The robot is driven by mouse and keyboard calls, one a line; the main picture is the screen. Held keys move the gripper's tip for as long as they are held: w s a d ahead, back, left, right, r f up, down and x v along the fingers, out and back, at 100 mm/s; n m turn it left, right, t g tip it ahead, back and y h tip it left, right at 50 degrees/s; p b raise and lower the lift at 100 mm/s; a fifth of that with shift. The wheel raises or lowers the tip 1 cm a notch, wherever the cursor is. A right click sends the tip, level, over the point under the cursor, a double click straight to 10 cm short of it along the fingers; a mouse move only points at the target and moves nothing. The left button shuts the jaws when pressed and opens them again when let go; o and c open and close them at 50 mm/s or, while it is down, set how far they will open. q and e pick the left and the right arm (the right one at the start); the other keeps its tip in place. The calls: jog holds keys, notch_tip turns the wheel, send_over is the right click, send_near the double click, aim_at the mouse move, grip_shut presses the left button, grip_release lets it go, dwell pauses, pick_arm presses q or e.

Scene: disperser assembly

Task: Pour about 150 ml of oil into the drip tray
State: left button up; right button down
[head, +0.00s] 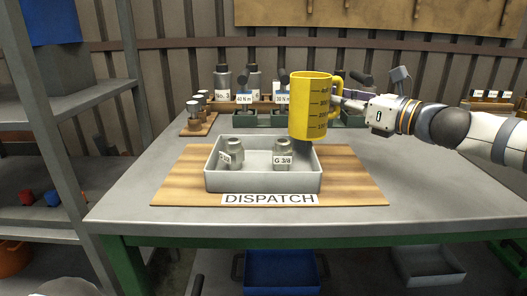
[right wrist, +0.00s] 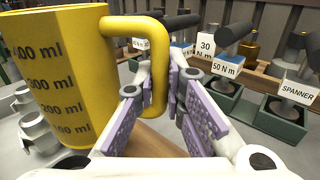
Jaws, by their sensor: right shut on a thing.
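A yellow measuring jug (head: 310,106) with black ml marks is held upright over the right back part of a light grey tray (head: 262,182). The jug also shows at the left of the right wrist view (right wrist: 62,75). My right gripper (head: 345,100) comes from the right and is shut on the jug's handle (right wrist: 158,70). The oil inside the jug is hidden. The grey tray stands on a wooden board behind a DISPATCH sign and holds two metal fittings, one marked G 3/8 (head: 283,150). No tray is labelled as a drip tray. My left gripper is out of view.
Torque tools with N m labels stand in green holders (head: 250,119) at the table's back. Small metal parts sit on a wooden stand (head: 197,122) at back left. A blue bin (head: 281,272) and a grey tray (head: 428,265) are below. The table's right front is clear.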

aim_at(337, 82)
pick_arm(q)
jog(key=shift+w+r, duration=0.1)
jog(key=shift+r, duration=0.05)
pick_arm(e)
jog(key=shift+r, duration=0.25)
